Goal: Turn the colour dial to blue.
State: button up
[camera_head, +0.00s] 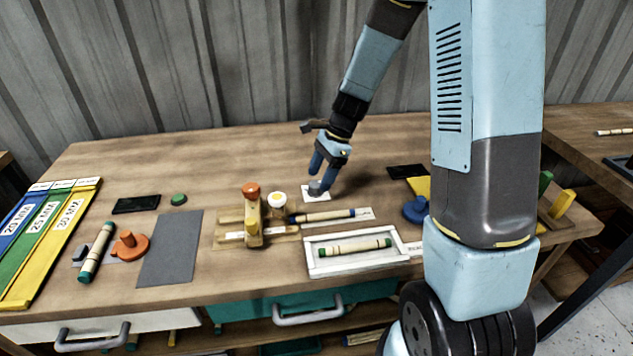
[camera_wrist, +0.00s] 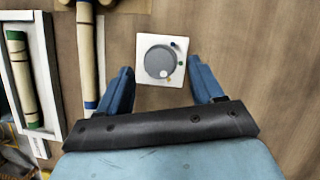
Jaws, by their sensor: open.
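The colour dial (camera_wrist: 158,60) is a round grey knob on a white square plate (camera_wrist: 145,40). A pale round mark shows on the knob's lower part in the wrist view. The plate also shows in the head view (camera_head: 309,197), partly hidden by the fingers. My gripper (camera_wrist: 161,72) is open, its two blue fingers apart on either side of the dial. It also shows in the head view (camera_head: 321,180), pointing down over the plate.
A rattan stick with a blue end (camera_head: 325,215) lies just in front of the dial. A white tray (camera_head: 312,268) holds a green-ended stick. A wooden jig with an orange knob (camera_head: 252,191) and a white round gauge (camera_head: 278,199) stand left. The table behind the dial is clear.

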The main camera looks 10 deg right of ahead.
jog(key=shift+x, duration=1.3)
jog(key=c, duration=1.1)
